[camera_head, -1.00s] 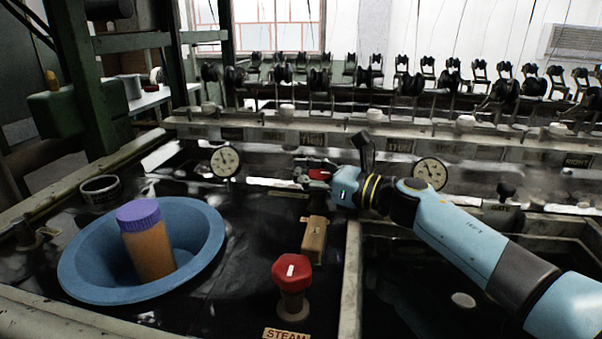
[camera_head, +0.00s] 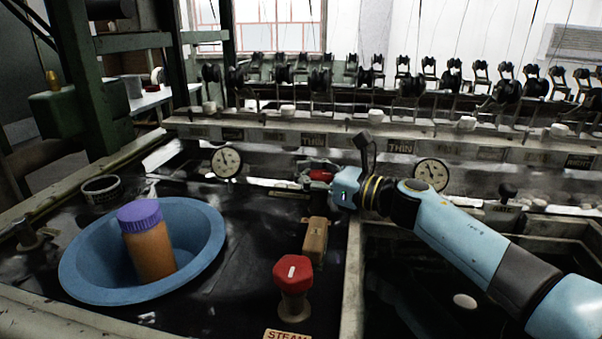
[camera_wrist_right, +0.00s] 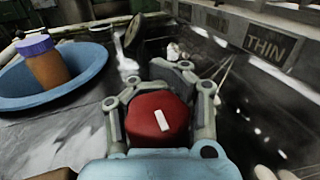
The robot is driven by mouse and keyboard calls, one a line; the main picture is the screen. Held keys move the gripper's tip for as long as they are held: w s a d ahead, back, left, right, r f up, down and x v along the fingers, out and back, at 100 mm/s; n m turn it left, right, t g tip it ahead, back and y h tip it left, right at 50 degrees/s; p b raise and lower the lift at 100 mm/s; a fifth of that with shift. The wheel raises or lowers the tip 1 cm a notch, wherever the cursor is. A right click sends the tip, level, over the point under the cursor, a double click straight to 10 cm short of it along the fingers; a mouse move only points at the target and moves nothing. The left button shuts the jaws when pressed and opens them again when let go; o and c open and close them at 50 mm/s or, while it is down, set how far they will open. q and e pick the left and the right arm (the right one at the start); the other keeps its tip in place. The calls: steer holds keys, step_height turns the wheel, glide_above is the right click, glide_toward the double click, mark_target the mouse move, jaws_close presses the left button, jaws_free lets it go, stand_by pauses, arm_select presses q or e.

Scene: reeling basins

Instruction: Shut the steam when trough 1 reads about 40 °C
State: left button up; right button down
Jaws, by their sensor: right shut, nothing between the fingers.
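A red knob with a white mark (camera_head: 294,273) stands upright on a post behind the STEAM label (camera_head: 287,335), on the dark deck. My right gripper (camera_head: 311,174) is farther back, apart from that knob, at another small red part (camera_head: 321,175). In the right wrist view a red knob with a white bar (camera_wrist_right: 157,119) shows between the finger links of my right gripper (camera_wrist_right: 172,69). The fingers are shut with nothing held; contact with the knob cannot be told. Two round dial gauges, left (camera_head: 226,162) and right (camera_head: 431,174), face me; their numbers are too small to read. My left gripper is out of view.
A blue basin (camera_head: 82,276) with a purple-capped orange jar (camera_head: 149,246) stands at left. A brown block (camera_head: 315,239) lies behind the STEAM knob. A pale divider (camera_head: 351,285) runs beside it. Reeling spindles and a labelled ledge (camera_head: 344,139) cross the back.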

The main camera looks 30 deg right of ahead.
steer(key=shift+s+f+m+t+h, duration=0.15)
steer(key=shift+f+m+t+h, duration=0.2)
steer(key=shift+h, duration=0.25)
steer(key=m+h, duration=0.1)
steer(key=h, duration=0.1)
steer(key=d+m+t+h+p, duration=0.1)
steer(key=shift+m+h, duration=0.35)
steer(key=shift+h, duration=0.05)
steer(key=shift+w+d+m+t+h+p, duration=0.1)
steer(key=shift+d+m+t+h+p, duration=0.2)
steer(key=shift+m+h, duration=0.75)
steer(key=shift+w+d+m+t+h+p, duration=0.2)
steer(key=shift+m+h, duration=0.35)
steer(key=shift+h, duration=0.9)
steer(key=shift+s+d+f+h, duration=0.1)
steer(key=shift+h, duration=0.2)
steer(key=c, duration=2)
jaws_free()
steer(key=o, duration=0.5)
steer(key=shift+s+r, duration=0.25)
steer(key=shift+c, duration=0.2)
steer(key=o, duration=0.5)
steer(key=shift+w, duration=0.15)
steer(key=shift+o, duration=0.2)
steer(key=shift+r, duration=0.1)
